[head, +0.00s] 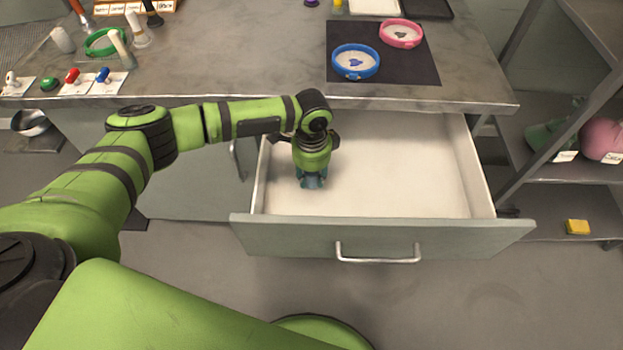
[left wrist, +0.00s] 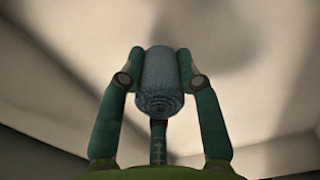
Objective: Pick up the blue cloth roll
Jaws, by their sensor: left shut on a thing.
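The blue cloth roll (left wrist: 160,84) shows in the left wrist view between the two fingers of my left gripper (left wrist: 162,72). The fingers press on both its sides, and its spiral end faces the camera. In the head view my left gripper (head: 312,181) points down inside the open drawer (head: 390,170), toward its left side. The roll is mostly hidden there by the gripper. I cannot tell whether the roll touches the drawer floor. My right gripper is not in view.
The drawer's front panel (head: 380,238) and side walls surround the gripper; the rest of the drawer is empty. The countertop (head: 240,75) overhangs behind, with a blue ring dish (head: 355,62) and a pink one (head: 401,34) on a dark mat. A shelf rack (head: 570,185) stands at the right.

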